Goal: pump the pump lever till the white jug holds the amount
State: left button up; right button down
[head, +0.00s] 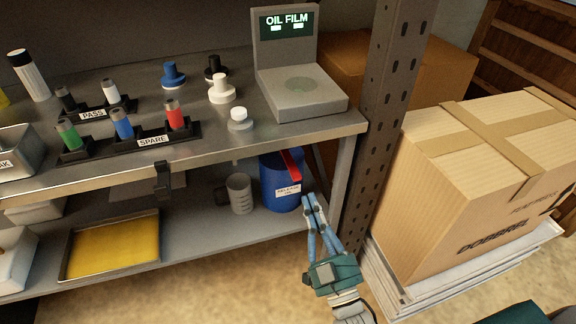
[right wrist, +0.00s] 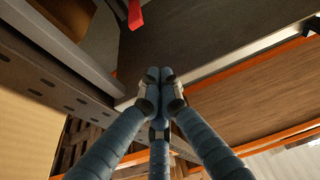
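The blue pump can (head: 277,185) stands on the lower shelf with a red pump lever (head: 291,164) slanting across its top. The lever's red end also shows at the top of the right wrist view (right wrist: 136,14). The white jug (head: 240,193), greyish in the shade, stands just left of the can; its fill level cannot be made out. My right gripper (head: 310,200) is in front of the can's right side, below the lever and apart from it. Its fingertips meet in the right wrist view (right wrist: 160,75), with nothing between them. My left gripper is not in view.
A perforated metal post (head: 388,90) and a large cardboard box (head: 480,180) stand right of my right gripper. The worktop edge (head: 210,158) overhangs the lower shelf. A tray with a yellow sheet (head: 72,275) lies at left. The OIL FILM device (head: 300,95) stands above.

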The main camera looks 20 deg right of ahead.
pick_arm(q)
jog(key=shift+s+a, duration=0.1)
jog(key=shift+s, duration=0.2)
pick_arm(e)
jog(key=shift+f, duration=0.15)
jog(key=shift+w, duration=0.1)
notch_tip(320, 180, up, 3)
send_over(298, 179)
jog(key=s, duration=0.1)
jog(key=f, duration=0.1)
jog(key=f+b, duration=0.1)
jog(key=shift+s+a+f, duration=0.25)
jog(key=shift+a+f, duration=0.05)
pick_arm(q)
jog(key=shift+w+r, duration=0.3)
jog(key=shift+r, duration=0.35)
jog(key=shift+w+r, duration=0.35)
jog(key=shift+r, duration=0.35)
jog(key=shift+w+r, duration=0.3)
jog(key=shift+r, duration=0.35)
pick_arm(e)
jog(key=shift+f, duration=0.55)
